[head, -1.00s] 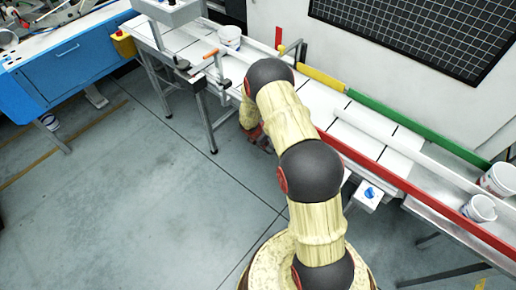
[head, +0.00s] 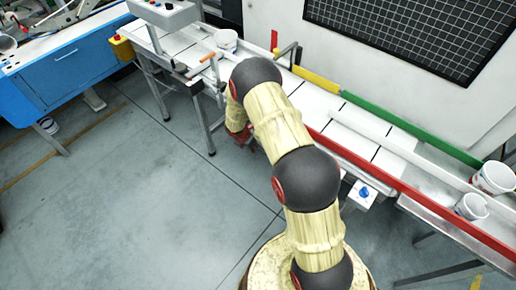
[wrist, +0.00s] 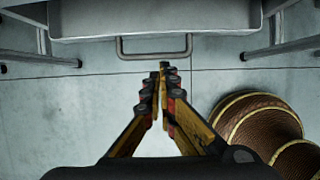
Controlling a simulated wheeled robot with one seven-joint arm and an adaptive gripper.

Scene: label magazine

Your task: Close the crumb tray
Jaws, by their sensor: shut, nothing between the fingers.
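The crumb tray (wrist: 90,22) shows at the top of the wrist view as a pale grey metal box with its front edge toward me. A grey bar handle (wrist: 126,56) sticks out from the middle of that front. My gripper (wrist: 163,66) is shut and empty, its fingertips close to the handle in the picture; I cannot tell whether they touch it. In the head view my gripper (head: 243,139) is low beside the table's front side, partly hidden by my arm. The tray is hidden there, and how far it stands out is unclear.
Metal legs (wrist: 283,30) stand either side of the tray. The long conveyor table (head: 345,138) has a red rail (head: 375,170) along its front. White buckets (head: 226,40) stand on it. A small box with a blue button (head: 364,192) juts out at front.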

